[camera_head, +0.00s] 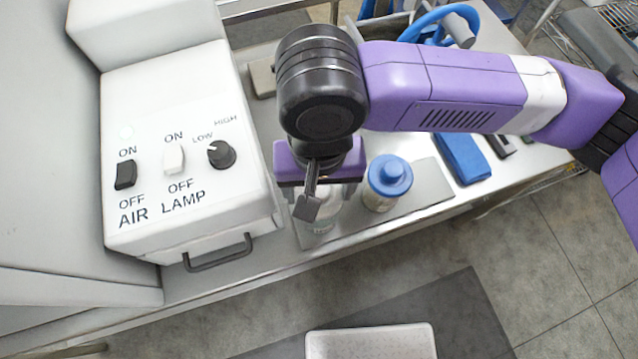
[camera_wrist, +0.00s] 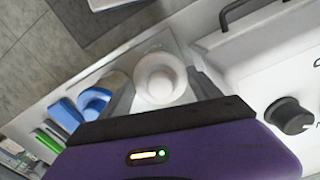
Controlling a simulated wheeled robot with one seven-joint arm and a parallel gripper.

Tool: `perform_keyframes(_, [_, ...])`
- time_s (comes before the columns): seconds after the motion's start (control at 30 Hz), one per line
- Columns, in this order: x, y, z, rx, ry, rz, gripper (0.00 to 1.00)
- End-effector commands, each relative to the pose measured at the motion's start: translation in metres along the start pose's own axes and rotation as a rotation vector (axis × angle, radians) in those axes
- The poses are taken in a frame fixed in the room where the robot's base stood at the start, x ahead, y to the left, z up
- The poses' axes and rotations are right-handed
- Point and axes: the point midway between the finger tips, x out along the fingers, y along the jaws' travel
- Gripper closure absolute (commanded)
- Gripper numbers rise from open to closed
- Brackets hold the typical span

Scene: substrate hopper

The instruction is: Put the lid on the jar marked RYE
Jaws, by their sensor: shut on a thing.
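My gripper (camera_head: 316,196) points down over the near edge of the counter. In the wrist view its fingers (camera_wrist: 163,90) are closed on either side of a pale round lid (camera_wrist: 160,76) with a raised knob. A clear jar (camera_head: 324,222) shows below the fingers in the head view, partly hidden by them. I cannot tell whether the lid rests on this jar or is just above it. A second jar with a blue knobbed lid (camera_head: 389,174) stands upright to the right; its lid also shows in the wrist view (camera_wrist: 93,101). No RYE mark is readable.
A white control box (camera_head: 190,130) with switches, a knob and a dark handle (camera_head: 218,254) stands close to the left. A grey mat (camera_head: 432,180) lies under the jars. A blue flat item (camera_head: 461,157) lies farther right. A white tray (camera_head: 370,343) is at the bottom.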

Motion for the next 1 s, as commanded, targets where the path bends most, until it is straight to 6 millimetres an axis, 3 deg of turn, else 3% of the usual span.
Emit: perform_keyframes(1.0, [0.0065,-0.0001,0.0000,0.000,0.000,0.000,0.65])
